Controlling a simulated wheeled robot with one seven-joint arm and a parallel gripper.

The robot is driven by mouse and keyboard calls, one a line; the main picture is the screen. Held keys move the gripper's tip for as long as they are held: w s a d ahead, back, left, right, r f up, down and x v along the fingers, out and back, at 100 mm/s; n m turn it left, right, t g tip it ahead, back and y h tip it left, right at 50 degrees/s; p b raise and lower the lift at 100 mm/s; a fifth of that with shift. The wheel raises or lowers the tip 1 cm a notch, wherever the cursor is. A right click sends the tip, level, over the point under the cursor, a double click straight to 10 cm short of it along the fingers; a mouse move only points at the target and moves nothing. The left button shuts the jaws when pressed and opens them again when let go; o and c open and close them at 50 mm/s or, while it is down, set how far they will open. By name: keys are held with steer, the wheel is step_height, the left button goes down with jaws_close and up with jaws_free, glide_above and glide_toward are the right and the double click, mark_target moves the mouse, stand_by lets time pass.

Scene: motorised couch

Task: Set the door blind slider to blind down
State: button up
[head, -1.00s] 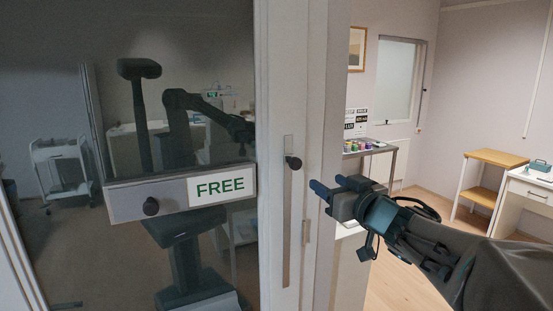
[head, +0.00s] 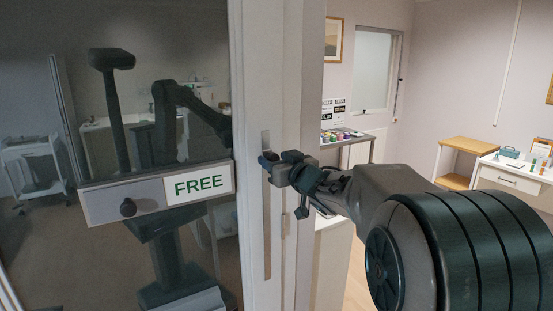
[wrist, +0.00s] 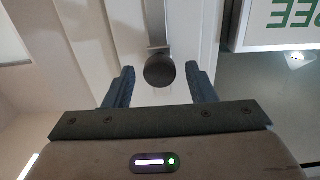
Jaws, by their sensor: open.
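The blind slider is a dark round knob (wrist: 159,70) on a narrow vertical metal track (head: 267,225) on the white door frame. The knob sits near the track's upper end. My gripper (head: 268,164) is at the knob in the head view and hides part of it. In the wrist view, which is upside down, my gripper (wrist: 160,84) is open, with one finger on each side of the knob. Gaps show between the knob and both fingers. I cannot tell whether the fingers reach past its front face.
A grey sliding sign plate with a green FREE label (head: 199,184) and its own dark knob (head: 128,207) is on the dark glass left of the frame. The glass reflects my body. A shelf with coloured pots (head: 345,135) stands behind the frame.

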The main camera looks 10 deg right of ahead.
steer(key=shift+w, duration=0.1)
jaws_close()
steer(key=b, duration=3.1)
glide_toward(267, 269)
steer(key=x, duration=0.4)
steer(key=shift+r, duration=0.1)
jaws_free()
steer(key=shift+d, duration=0.1)
steer(key=p+v, duration=0.1)
steer(key=v, duration=1.2)
steer(key=shift+s, duration=0.35)
